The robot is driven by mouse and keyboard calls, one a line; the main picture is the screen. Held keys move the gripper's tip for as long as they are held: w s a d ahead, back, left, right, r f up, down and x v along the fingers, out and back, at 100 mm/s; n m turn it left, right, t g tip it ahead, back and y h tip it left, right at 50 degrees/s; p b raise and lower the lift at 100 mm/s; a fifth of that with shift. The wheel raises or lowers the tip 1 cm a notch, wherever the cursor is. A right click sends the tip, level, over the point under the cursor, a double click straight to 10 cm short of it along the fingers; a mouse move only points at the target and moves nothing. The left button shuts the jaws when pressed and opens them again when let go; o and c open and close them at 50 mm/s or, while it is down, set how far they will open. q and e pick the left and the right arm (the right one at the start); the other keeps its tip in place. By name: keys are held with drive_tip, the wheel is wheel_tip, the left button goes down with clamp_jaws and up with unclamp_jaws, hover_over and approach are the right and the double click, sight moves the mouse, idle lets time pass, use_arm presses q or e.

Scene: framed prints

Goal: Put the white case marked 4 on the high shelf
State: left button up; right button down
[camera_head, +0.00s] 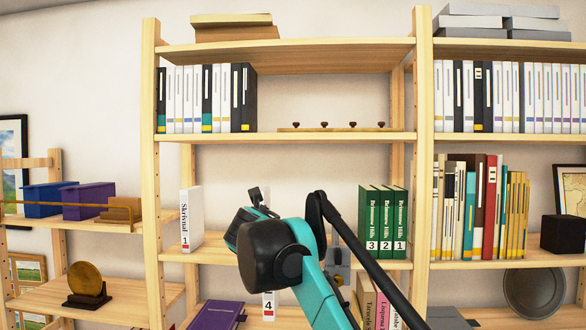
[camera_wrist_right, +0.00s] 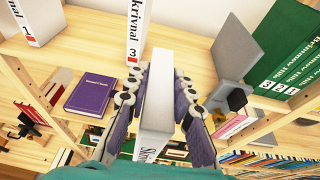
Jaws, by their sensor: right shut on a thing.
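The white case marked 4 (camera_head: 268,307) hangs in front of the shelving, mostly hidden behind my right arm in the head view. In the right wrist view, my right gripper (camera_wrist_right: 160,78) is shut on this white case (camera_wrist_right: 156,110), with a finger on each side. White case 1 (camera_head: 190,220) stands upright on the shelf board (camera_head: 215,256) at its left end. White case 3 (camera_wrist_right: 132,32) stands on the same board, right of case 1 (camera_wrist_right: 31,20). My left gripper is out of view.
A grey bookend (camera_wrist_right: 235,58) and upright green books (camera_head: 383,222) stand to the right on that board. A purple book (camera_wrist_right: 90,94) lies on the lower shelf. Binders (camera_head: 205,98) and a peg rail (camera_head: 335,128) occupy the board above. Wooden uprights (camera_head: 150,170) flank the bay.

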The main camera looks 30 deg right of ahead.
use_arm(q)
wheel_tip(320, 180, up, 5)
drive_tip(key=p, duration=0.3)
drive_tip(key=shift+p, duration=0.3)
use_arm(e)
drive_tip(key=s+d+r, duration=0.3)
drive_tip(key=s+r, duration=0.2)
drive_tip(key=r, duration=0.6)
drive_tip(key=shift+d+h, duration=0.15)
drive_tip(key=shift+h, duration=0.15)
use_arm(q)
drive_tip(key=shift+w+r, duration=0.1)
use_arm(e)
drive_tip(key=shift+w+d, duration=0.1)
